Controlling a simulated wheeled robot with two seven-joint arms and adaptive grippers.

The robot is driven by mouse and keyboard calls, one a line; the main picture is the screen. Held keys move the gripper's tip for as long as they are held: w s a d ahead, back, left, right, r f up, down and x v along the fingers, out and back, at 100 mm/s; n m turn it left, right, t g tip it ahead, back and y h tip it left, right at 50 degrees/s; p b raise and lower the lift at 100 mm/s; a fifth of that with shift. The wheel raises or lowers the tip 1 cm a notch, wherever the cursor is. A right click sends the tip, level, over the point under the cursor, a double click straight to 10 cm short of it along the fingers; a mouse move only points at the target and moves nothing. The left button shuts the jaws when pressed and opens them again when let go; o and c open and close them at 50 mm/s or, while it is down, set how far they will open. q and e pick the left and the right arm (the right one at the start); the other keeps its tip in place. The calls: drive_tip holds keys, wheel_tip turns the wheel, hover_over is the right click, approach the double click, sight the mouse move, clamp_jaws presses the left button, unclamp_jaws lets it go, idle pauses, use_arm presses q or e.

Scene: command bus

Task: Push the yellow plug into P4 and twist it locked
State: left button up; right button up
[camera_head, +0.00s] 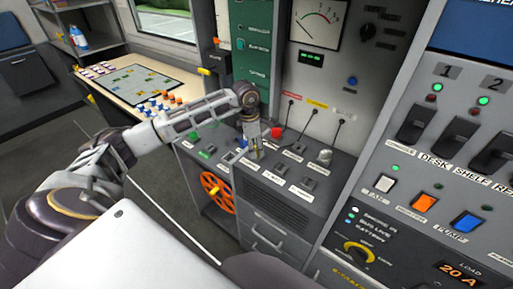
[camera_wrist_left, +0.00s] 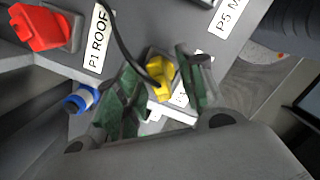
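The yellow plug (camera_wrist_left: 160,78) shows between the two green-padded fingers of my left gripper (camera_wrist_left: 158,84) in the left wrist view, with a black cord running up from it. The fingers are partly closed and very near the plug's sides. I cannot tell whether both touch it. In the head view my left gripper (camera_head: 254,153) points down over the sloped socket panel (camera_head: 243,178), with a bit of yellow at its tips. The P4 label cannot be read in either view. My right gripper is not in view.
A red plug (camera_wrist_left: 40,27) stands by the P1 ROOF label (camera_wrist_left: 97,38), and a blue-and-white round part (camera_wrist_left: 82,98) is left of the fingers. Black cords (camera_head: 337,128) hang from the upright panel. An orange wheel (camera_head: 217,192) is below the panel. Switches fill the right-hand cabinet (camera_head: 400,165).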

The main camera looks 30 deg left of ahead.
use_arm(q)
drive_tip(key=shift+r, duration=0.1)
wheel_tip(320, 180, up, 12)
drive_tip(key=s+a, duration=0.1)
drive_tip(key=shift+a, duration=0.25)
idle(0.4)
drive_tip(key=shift+f, duration=0.25)
idle(0.5)
